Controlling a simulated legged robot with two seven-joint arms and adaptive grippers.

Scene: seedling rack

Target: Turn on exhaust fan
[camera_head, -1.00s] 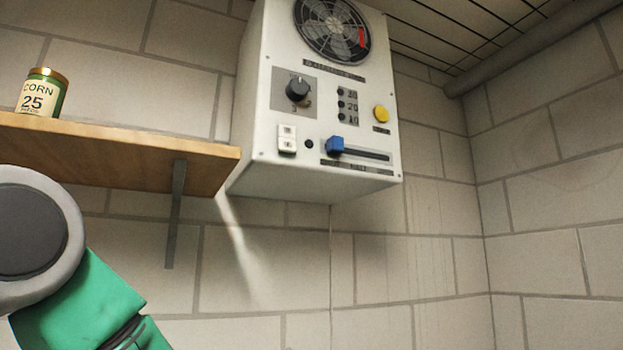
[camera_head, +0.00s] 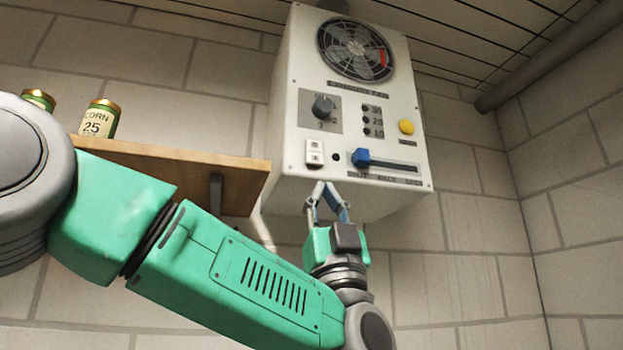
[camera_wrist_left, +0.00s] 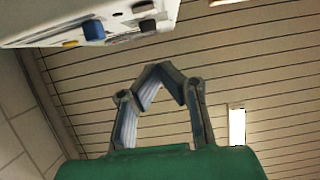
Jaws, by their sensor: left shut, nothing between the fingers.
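The white exhaust fan box (camera_head: 300,110) hangs on the wall, its round fan grille (camera_head: 356,49) near the top. Its front has a black rotary knob (camera_head: 323,106), a white rocker switch (camera_head: 315,153), a blue slider (camera_head: 362,158) at the left end of its slot, and a yellow button (camera_head: 406,127). My left gripper (camera_head: 324,185) is just below the rocker switch, fingers pointing up, shut and empty. My right gripper is not in view.
A wooden shelf (camera_head: 190,160) with corn cans (camera_head: 100,118) stands left of the box, above my left arm. A pipe (camera_head: 540,55) runs along the ceiling at right. The wall right of and below the box is clear.

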